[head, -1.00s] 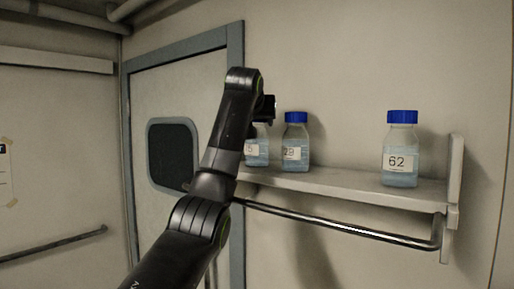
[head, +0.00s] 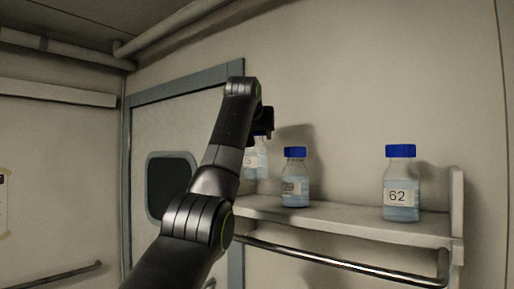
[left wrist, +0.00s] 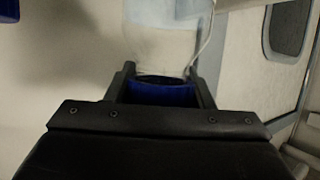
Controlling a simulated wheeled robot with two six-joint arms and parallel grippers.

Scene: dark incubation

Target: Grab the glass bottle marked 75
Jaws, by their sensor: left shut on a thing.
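In the head view a glass bottle (head: 262,162) with pale blue liquid hangs under my left gripper (head: 264,128). Only the end of its label shows, a digit like 5; the rest is hidden behind my arm. Its bottom is a little above the shelf. In the left wrist view the blue cap (left wrist: 160,94) is between the two fingers of my left gripper (left wrist: 160,88), which is shut on it. The clear bottle body lies beyond the cap. My right gripper is not in view.
The shelf (head: 340,218) holds a bottle marked 29 (head: 295,180), close right of the held one, and a bottle marked 62 (head: 400,190) near the right end bracket. A metal rail (head: 340,264) runs below the shelf front. A door with a dark window (head: 170,185) is at left.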

